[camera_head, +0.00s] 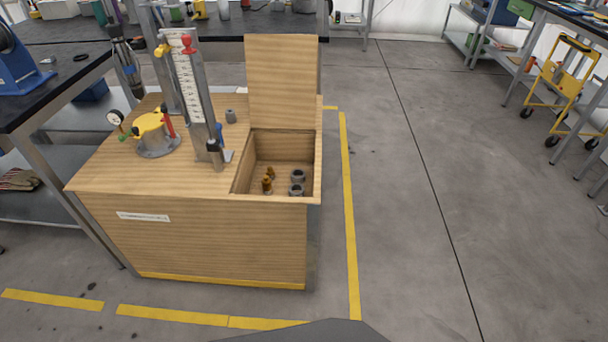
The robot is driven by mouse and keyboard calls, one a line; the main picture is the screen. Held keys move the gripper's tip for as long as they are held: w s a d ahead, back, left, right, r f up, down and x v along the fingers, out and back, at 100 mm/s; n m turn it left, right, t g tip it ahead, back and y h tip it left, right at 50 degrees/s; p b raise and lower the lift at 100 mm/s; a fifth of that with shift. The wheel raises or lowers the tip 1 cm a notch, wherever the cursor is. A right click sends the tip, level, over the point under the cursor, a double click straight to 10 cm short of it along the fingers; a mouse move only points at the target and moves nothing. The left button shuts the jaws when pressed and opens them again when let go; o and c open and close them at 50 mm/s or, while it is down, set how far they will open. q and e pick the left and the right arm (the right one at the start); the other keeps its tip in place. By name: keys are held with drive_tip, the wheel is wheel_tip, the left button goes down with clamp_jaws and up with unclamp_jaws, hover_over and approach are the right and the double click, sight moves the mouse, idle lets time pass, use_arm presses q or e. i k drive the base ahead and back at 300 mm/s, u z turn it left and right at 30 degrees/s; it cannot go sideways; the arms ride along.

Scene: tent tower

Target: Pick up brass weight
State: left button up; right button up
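Two small brass weights stand in the open compartment of a wooden cabinet, toward its left side. One brass weight (267,185) is nearer the front, and the other brass weight (270,172) is just behind it. Two grey weights, a rear one (298,176) and a front one (296,190), stand to their right in the same compartment (283,145). The compartment's lid (282,80) is raised upright at the back. Neither of my grippers can be made out in this view.
A dark-topped bench (60,85) stands at left. Floor right of the yellow line (350,220) is clear; a yellow cart (562,85) stands far right.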

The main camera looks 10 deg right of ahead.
sight(271, 172)
drive_tip(key=z, duration=1.5)
drive_tip(key=i, duration=2.35)
drive_tip(key=u, duration=0.8)
